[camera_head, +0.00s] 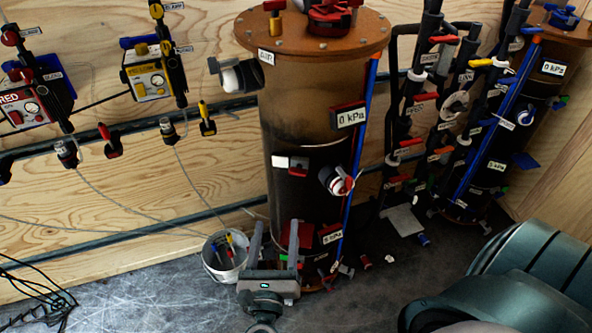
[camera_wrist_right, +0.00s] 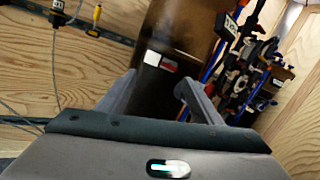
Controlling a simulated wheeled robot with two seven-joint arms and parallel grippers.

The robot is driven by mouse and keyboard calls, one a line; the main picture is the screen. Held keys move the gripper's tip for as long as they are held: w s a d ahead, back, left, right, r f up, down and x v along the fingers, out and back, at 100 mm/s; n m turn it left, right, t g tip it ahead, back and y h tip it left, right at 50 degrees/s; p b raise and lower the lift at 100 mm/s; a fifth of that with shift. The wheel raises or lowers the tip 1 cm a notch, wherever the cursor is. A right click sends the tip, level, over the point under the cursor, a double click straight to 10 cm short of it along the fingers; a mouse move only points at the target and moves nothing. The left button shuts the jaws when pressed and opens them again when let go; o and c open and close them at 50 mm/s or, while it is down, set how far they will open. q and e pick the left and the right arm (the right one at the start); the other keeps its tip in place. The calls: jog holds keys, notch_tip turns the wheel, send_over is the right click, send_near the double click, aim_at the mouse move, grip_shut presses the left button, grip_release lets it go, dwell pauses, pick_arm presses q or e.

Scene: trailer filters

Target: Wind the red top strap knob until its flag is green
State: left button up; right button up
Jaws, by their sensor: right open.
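The tall brown filter cylinder (camera_head: 300,110) stands in the middle of the head view. A white-and-red knob (camera_head: 337,181) sits on its right front side. A small white-and-red flag plate (camera_head: 291,163) is to the knob's left; it also shows in the right wrist view (camera_wrist_right: 160,62). I see no green on that plate. I cannot tell for certain which knob is the top strap knob. My right gripper (camera_head: 275,230) is open and empty, low in front of the cylinder, below and left of the knob. In the right wrist view its fingers (camera_wrist_right: 155,88) are spread apart. My left gripper is out of view.
A red clamped lid fitting (camera_head: 332,14) tops the cylinder. A blue upright pipe (camera_head: 360,140) runs along its right side. Pipes with valves (camera_head: 410,120) and a second cylinder (camera_head: 500,130) stand right. A white bucket (camera_head: 222,262) is on the floor, left of my gripper.

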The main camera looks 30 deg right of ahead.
jog(key=d+m+g, duration=0.2)
jog(key=m, duration=0.2)
jog(key=p, duration=0.5)
send_near(297, 175)
jog(key=x, duration=0.8)
jog(key=shift+r, duration=0.15)
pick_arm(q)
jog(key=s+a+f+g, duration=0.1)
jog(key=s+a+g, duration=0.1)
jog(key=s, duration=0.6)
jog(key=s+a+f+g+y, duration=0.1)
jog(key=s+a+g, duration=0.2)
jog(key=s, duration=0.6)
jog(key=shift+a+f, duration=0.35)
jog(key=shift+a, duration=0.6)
pick_arm(e)
jog(key=shift+w+d, duration=0.3)
jog(key=shift+w, duration=0.05)
jog(key=shift+h, duration=0.3)
jog(key=c, duration=1.1)
